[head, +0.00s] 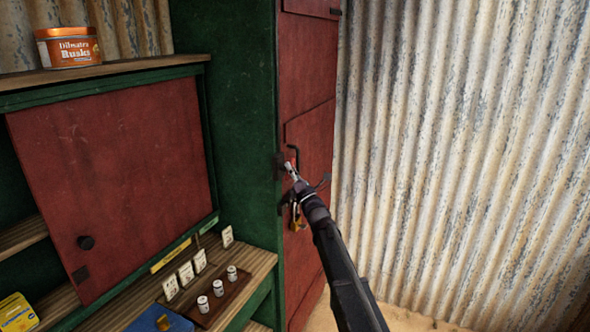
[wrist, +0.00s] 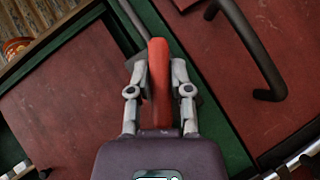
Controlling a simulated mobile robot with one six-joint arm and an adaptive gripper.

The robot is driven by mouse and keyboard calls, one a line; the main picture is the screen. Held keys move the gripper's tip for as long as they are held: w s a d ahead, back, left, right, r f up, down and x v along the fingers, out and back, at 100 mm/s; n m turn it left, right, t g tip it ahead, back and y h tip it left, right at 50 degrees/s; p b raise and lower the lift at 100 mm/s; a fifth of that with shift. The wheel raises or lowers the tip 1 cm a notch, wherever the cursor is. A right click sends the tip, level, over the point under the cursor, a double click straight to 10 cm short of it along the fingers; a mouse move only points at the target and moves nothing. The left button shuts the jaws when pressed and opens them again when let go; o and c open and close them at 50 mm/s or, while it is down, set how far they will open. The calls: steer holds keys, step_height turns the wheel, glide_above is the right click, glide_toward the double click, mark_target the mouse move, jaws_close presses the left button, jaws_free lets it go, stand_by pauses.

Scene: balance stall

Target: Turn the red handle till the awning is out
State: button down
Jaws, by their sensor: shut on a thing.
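The red handle (wrist: 158,85) stands between the two fingers of my gripper (wrist: 159,68) in the wrist view, and the fingers touch it from both sides. A dark rod (wrist: 128,18) shows just behind the handle's far end. In the head view my gripper (head: 291,170) is at the front edge of the green cabinet side, close to the red door. There the handle is mostly hidden by the fingers. The awning is not in view.
A black pull (wrist: 262,62) on the red door (head: 312,140) is close to the right of my gripper. A brass padlock (head: 296,222) hangs below. Weights (head: 218,287) and cards stand on the wooden shelf at left. A corrugated wall (head: 460,150) is at right.

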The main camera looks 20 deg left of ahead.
steer(key=shift+s+a+f+g, duration=0.1)
steer(key=shift+s+a+g, duration=0.1)
steer(key=shift+s+g, duration=0.15)
steer(key=c, duration=0.7)
jaws_free()
steer(key=shift+a, duration=0.1)
steer(key=shift+o, duration=0.7)
steer(key=shift+a+f, duration=0.1)
steer(key=shift+a, duration=0.05)
steer(key=shift+w+d, duration=0.15)
steer(key=shift+d, duration=0.05)
steer(key=shift+w, duration=0.1)
